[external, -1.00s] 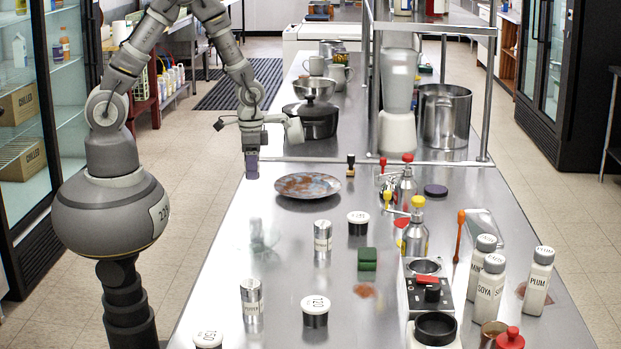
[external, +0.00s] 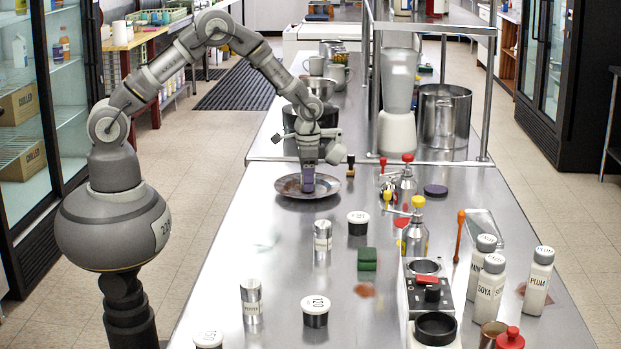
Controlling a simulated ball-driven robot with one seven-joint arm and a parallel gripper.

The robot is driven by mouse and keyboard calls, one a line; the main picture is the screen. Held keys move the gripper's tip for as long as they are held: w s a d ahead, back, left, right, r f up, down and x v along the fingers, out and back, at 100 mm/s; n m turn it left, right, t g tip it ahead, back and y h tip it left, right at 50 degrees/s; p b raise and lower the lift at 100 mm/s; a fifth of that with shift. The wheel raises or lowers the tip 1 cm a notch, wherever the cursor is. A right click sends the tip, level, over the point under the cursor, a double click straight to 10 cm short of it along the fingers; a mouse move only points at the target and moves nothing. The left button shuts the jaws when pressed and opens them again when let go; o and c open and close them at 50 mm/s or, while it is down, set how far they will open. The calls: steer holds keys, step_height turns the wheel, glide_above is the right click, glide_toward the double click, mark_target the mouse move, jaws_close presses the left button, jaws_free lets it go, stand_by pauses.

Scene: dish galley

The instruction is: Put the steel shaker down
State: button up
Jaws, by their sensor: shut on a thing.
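My gripper (external: 308,172) points down over the dirty plate (external: 286,189) near the far end of the front counter. It is shut on a small purple block (external: 308,184), partly hidden by the fingers. I cannot tell whether the block touches the plate. One steel shaker (external: 322,236) stands upright on the counter in front of the plate. A second steel shaker (external: 251,302) stands upright nearer the front left. Both are clear of my gripper.
Pump bottles (external: 415,238), sauce bottles (external: 489,290) and a red-switched appliance (external: 430,295) crowd the right. The counter's left part is mostly bare.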

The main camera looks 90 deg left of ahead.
steer(key=shift+r, duration=0.1)
steer(key=o, duration=1.1)
